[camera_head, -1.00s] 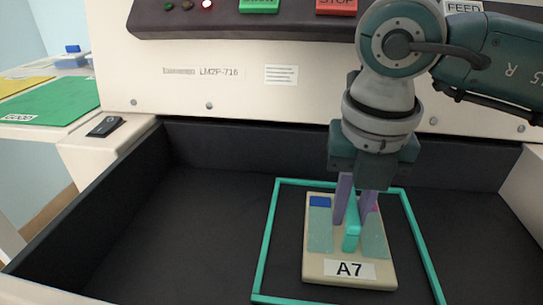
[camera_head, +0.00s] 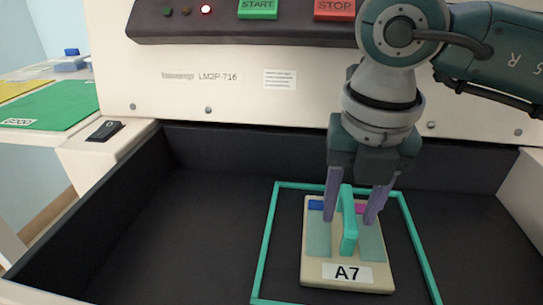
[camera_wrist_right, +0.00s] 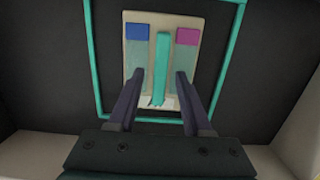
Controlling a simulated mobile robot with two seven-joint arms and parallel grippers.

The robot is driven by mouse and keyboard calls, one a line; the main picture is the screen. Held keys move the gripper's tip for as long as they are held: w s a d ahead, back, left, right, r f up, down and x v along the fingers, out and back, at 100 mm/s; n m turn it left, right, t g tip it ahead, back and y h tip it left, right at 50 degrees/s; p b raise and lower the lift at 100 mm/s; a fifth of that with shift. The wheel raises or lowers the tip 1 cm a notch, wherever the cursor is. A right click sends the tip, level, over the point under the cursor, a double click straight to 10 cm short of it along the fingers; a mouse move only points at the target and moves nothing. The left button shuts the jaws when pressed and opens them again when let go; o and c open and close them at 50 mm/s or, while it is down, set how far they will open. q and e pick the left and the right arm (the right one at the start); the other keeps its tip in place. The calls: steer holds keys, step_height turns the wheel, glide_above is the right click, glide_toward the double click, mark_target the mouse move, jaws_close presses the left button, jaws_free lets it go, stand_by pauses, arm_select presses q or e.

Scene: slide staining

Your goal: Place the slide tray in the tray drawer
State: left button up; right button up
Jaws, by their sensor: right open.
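The slide tray (camera_head: 345,275) is a beige block labelled A7 with a teal handle (camera_head: 348,232) and two slides, one blue-ended and one magenta-ended. It lies flat on the drawer floor inside a teal rectangular outline (camera_head: 266,235). The tray drawer (camera_head: 160,225) is a dark open bin in the machine front. My right gripper (camera_head: 350,220) is open, its purple fingers apart on either side of the handle. The tray also shows in the right wrist view (camera_wrist_right: 137,65), with both fingers clear of the handle. My left gripper is not in view.
A black switch (camera_head: 104,130) sits left of the drawer. A side table holds a green mat (camera_head: 55,104). The drawer's left part is empty.

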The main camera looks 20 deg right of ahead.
mark_target(351, 219)
step_height(351, 219, up, 11)
steer(key=s+p, duration=0.1)
steer(key=p, duration=0.1)
steer(key=shift+a+f+p, duration=0.15)
steer(key=shift+a+p, duration=0.15)
steer(key=shift+a, duration=0.05)
